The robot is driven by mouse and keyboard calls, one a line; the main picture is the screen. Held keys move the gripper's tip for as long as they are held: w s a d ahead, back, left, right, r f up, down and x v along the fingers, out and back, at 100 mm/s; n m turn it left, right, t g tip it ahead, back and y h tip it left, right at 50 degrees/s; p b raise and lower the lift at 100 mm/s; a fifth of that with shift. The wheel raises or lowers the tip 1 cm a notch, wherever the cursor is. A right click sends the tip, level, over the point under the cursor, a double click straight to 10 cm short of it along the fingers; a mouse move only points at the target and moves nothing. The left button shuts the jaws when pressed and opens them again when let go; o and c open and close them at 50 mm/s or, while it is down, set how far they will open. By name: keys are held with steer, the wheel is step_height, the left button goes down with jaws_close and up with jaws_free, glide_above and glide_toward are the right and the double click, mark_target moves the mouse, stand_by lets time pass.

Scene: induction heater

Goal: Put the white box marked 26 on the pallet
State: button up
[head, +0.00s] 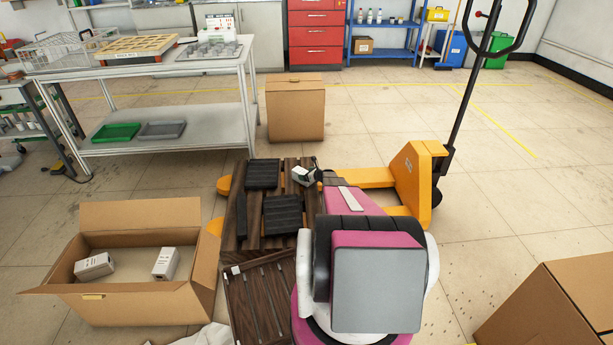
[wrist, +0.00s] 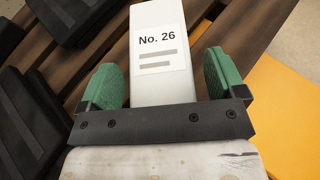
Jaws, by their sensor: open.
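The white box marked No. 26 (wrist: 160,90) lies between the two green pads of my gripper (wrist: 163,82) in the wrist view, with a small gap on each side. My gripper is open. In the head view the white box (head: 302,175) shows at the far right part of the dark wooden pallet (head: 290,170), with my gripper (head: 317,174) at its right end. The box appears to rest on the slats; its underside is hidden. Pallet slats (wrist: 225,45) show behind it in the wrist view.
Black cases (head: 262,174) lie on the pallet, left of the white box. A yellow pallet jack (head: 412,175) carries the pallet. An open carton (head: 140,300) with two white boxes stands at left. A closed carton (head: 296,108) stands behind. Another carton (head: 560,300) is at front right.

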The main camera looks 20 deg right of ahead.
steer(key=v, duration=1.2)
steer(key=s+a+r+n+g, duration=0.4)
steer(key=s+a+r+n, duration=0.45)
steer(key=a, duration=0.55)
steer(key=s+a+r+n+g, duration=0.4)
steer(key=s+a+r+n, duration=0.5)
steer(key=a, duration=0.5)
steer(key=s+a+r+n+g+h, duration=0.1)
steer(key=s+r+n, duration=0.3)
steer(key=s, duration=0.4)
steer(key=s+a+r+n+g+h, duration=0.1)
steer(key=s+a+r+n+h, duration=0.2)
steer(key=s+r, duration=0.3)
steer(key=s+a+r+n+g+h, duration=0.1)
steer(key=s+a+r+n, duration=0.3)
steer(key=s, duration=0.6)
steer(key=shift+s+a+r+n+g+h, duration=0.25)
steer(key=shift+r+n+g+h, duration=0.15)
steer(key=shift+r+n+h, duration=0.4)
steer(key=shift+r, duration=0.1)
steer(key=shift+c, duration=0.3)
